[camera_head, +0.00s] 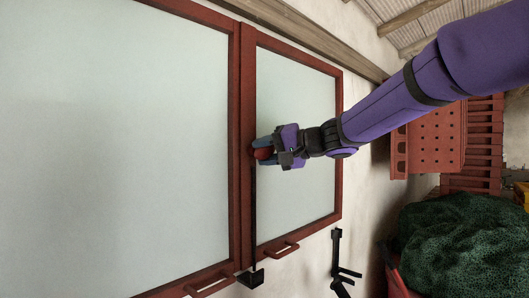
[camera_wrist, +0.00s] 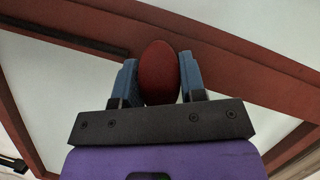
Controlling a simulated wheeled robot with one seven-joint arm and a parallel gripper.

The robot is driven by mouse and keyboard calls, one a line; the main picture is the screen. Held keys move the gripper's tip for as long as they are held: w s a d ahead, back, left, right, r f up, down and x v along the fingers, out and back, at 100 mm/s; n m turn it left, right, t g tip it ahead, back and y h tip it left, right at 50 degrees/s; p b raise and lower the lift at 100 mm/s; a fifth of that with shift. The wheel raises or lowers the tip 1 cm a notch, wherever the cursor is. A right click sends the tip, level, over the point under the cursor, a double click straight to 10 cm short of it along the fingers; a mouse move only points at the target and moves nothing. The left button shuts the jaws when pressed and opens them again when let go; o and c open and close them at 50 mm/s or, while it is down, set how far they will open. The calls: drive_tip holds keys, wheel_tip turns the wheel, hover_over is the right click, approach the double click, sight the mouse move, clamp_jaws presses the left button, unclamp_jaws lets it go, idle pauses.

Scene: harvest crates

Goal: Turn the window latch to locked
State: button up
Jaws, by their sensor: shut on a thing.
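The latch's dark red rounded knob (camera_head: 263,153) is at the middle upright of the red window frame in the head view. In the wrist view the knob (camera_wrist: 158,72) is egg-shaped and fills the space between the two blue fingers. My gripper (camera_head: 265,147) is shut on this knob, with a finger at either side. The rest of the latch is hidden behind the knob and gripper, so I cannot tell its angle. The red window frame (camera_head: 247,100) holds two pale panes.
Two red handles (camera_head: 210,287) sit low on the window, with a black bracket (camera_head: 250,278) between them. A black hook rack (camera_head: 337,262) hangs on the wall to the right. Red crates (camera_head: 430,140) and a green netted heap (camera_head: 462,245) stand farther right.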

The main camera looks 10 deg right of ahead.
drive_tip(key=shift+m+y, duration=0.7)
drive_tip(key=shift+m, duration=0.7)
drive_tip(key=o, duration=0.9)
drive_tip(key=v, duration=1)
drive_tip(key=shift+s+d+f, duration=0.1)
drive_tip(key=shift+s+d, duration=0.15)
drive_tip(key=shift+d, duration=0.1)
